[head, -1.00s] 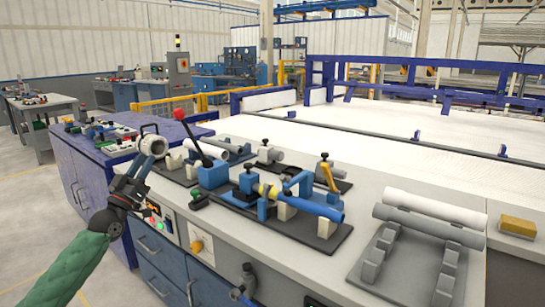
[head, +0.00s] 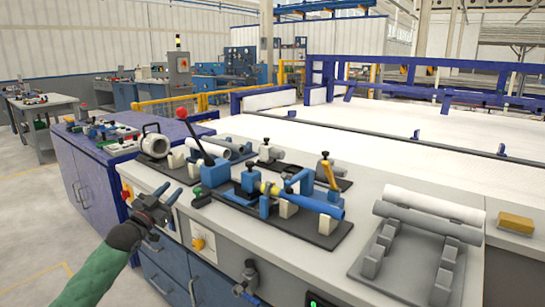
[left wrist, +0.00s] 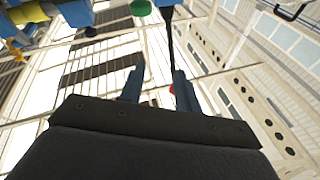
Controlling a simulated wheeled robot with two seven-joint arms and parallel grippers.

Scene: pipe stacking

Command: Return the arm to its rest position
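My left gripper (head: 160,201) is in front of the bench's front face at the left, below the bench top and clear of the things on it. In the left wrist view its two fingers (left wrist: 158,88) stand apart with nothing between them. My right gripper is not in view. Two grey pipes lie on a rack of grey supports at the right of the bench, a lighter pipe (head: 437,204) behind a darker one (head: 426,222). A blue pipe (head: 318,207) with a yellow part lies in the clamp fixture at mid bench.
The bench top (head: 372,190) carries the fixtures. A red-knobbed lever (head: 190,127) stands upright near the left gripper. A yellow block (head: 516,223) lies at the far right. A blue cabinet (head: 90,185) stands at the left. The floor in front of the cabinet is clear.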

